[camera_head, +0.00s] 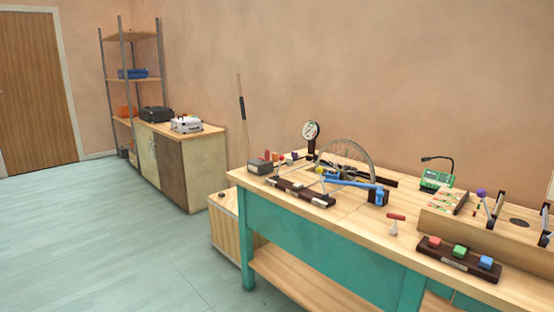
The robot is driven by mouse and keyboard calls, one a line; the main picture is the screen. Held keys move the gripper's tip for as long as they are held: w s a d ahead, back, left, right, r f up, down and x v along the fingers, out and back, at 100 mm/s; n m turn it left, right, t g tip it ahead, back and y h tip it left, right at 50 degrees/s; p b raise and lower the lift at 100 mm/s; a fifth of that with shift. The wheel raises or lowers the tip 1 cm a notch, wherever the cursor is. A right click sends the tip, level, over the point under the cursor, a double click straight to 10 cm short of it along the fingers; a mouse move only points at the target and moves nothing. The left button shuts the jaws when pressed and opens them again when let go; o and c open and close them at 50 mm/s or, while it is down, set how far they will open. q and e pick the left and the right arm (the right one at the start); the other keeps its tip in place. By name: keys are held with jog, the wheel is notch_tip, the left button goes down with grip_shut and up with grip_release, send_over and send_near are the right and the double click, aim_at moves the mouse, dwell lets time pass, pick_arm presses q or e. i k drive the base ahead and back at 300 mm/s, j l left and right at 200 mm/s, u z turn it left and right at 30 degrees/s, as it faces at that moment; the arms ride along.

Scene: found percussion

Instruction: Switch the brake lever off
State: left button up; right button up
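A spoked wheel (372,160) stands upright toward the back of the wooden workbench (345,215). A blue bar (350,183) lies in front of the wheel, with a small yellow ball (320,170) near its left end. A blue cylinder (379,197) stands at its right end. A dark wooden strip (305,192) with small fittings lies at the front edge. I cannot tell which part is the brake lever, or its position. Neither of my grippers is in view.
A red-topped piece (396,217) and a strip with red, green and blue blocks (459,254) are on the bench's right part. A raised wooden box (480,228) is at far right. The floor (120,240) at left is clear.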

aim_at(282, 158)
jog(key=i+z, duration=0.45)
jog(key=i, duration=0.2)
jog(key=i+j+z, duration=0.1)
jog(key=i+z, duration=0.35)
jog(key=i, duration=0.25)
